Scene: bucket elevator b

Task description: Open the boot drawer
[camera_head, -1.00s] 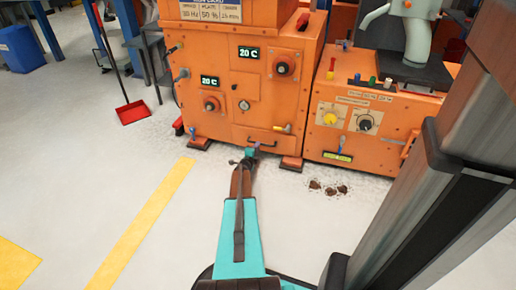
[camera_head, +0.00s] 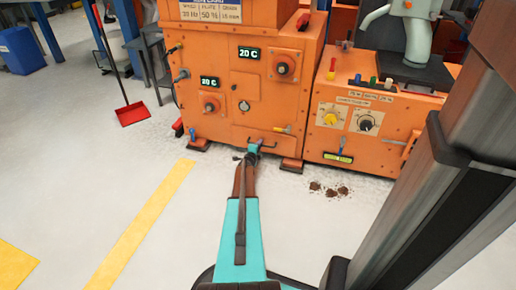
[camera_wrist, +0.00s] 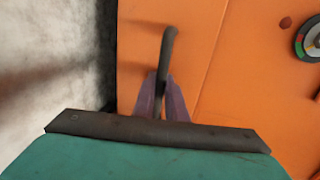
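The boot drawer (camera_head: 245,138) is a low orange panel at the foot of the orange machine, and it looks closed. Its dark bar handle (camera_head: 268,145) shows at my gripper's tip. In the wrist view the handle (camera_wrist: 167,47) is a dark rod standing out from the orange front. My gripper (camera_head: 254,151) reaches it from the front. In the wrist view my gripper's two purplish fingers (camera_wrist: 161,90) are close together, one on each side of the handle, and appear shut on it. The exact contact is partly hidden.
Orange feet (camera_head: 291,165) stand below the machine. A lower orange control box (camera_head: 370,125) is on the right, with dark spilled material (camera_head: 328,189) before it.

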